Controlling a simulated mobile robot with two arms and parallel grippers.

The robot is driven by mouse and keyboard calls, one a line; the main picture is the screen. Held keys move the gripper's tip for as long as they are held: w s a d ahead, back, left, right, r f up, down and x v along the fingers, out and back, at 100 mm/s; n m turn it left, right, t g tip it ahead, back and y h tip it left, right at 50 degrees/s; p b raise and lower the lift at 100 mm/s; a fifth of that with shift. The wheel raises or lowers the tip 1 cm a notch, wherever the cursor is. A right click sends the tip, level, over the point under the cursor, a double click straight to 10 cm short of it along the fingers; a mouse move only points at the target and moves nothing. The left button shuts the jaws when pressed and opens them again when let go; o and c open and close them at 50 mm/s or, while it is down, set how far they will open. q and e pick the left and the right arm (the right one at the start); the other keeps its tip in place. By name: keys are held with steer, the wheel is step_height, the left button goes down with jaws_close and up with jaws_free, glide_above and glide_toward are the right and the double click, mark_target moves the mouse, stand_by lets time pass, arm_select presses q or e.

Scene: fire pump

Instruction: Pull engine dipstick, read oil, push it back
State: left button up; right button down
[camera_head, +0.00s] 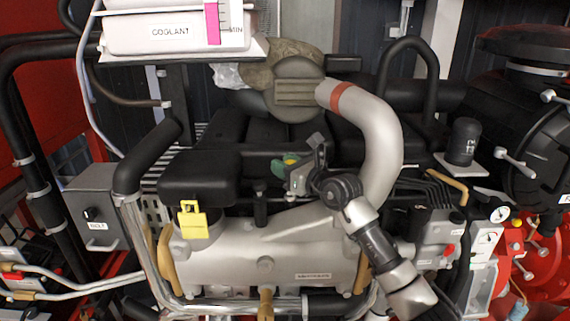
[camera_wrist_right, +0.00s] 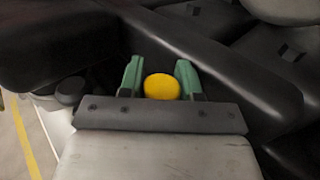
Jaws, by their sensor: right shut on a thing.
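The yellow dipstick handle (camera_head: 291,161) is at the middle of the engine in the head view, at the tip of my right gripper (camera_head: 285,168). In the right wrist view the round yellow handle (camera_wrist_right: 162,87) sits between the two green fingers of my right gripper (camera_wrist_right: 161,82). The gripper is shut on it. The dipstick's shaft is hidden, so I cannot tell how far in it sits. My left gripper is not in view.
A thick grey pipe with a red band (camera_head: 380,130) curves just right of the gripper. A black box-shaped cover (camera_head: 200,172) is to the left, with a yellow tag (camera_head: 193,220) below it. A white coolant tank (camera_head: 170,33) is at upper left.

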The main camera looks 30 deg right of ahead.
steer(key=c, duration=0.9)
jaws_free()
steer(key=b+v, duration=0.3)
steer(key=v, duration=0.7)
steer(key=shift+d+f+b, duration=0.1)
steer(key=shift+b, duration=0.2)
steer(key=shift+s+d, duration=0.1)
steer(key=shift+s, duration=0.3)
steer(key=shift+c, duration=0.5)
